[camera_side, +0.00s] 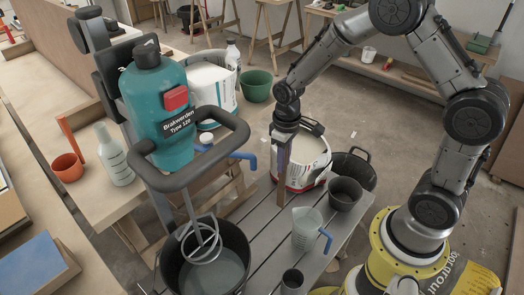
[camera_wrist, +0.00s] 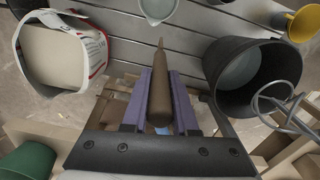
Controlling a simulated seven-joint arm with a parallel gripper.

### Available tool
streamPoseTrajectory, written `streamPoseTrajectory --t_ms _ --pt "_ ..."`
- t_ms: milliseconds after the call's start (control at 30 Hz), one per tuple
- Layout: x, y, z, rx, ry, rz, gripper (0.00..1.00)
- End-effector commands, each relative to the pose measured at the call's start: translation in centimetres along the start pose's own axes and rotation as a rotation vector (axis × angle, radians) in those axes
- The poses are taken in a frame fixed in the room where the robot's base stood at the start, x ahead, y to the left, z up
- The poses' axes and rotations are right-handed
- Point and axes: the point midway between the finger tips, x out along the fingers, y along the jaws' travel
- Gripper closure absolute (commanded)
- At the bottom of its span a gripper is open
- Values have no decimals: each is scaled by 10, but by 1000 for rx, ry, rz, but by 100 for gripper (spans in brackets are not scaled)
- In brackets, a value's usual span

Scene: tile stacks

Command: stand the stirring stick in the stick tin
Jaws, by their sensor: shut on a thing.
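The stirring stick (camera_wrist: 160,95) is a brown rod with a pointed far end, held between the purple fingers of my gripper (camera_wrist: 160,100). In the side view my gripper (camera_side: 282,150) points down and the stick (camera_side: 281,190) hangs roughly upright below it, in front of the white-and-red bucket. A small dark tin (camera_side: 291,281) stands at the front edge of the slatted bench, and a larger dark pot (camera_side: 345,193) stands to its upper right. I cannot tell for sure which is the stick tin. The stick is apart from both.
A clear measuring jug (camera_side: 306,230) with a blue handle stands on the slatted bench (camera_side: 258,243). A black mixing bucket (camera_side: 205,270) with a metal whisk stands at left.

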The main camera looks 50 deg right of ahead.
Motion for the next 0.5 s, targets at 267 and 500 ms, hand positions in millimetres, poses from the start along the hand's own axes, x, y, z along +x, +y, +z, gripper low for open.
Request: streamPoseTrajectory --t_ms 267,500 --pt "8 -8 -31 142 5 0 100" --pt "15 -27 0 77 -12 -1 100"
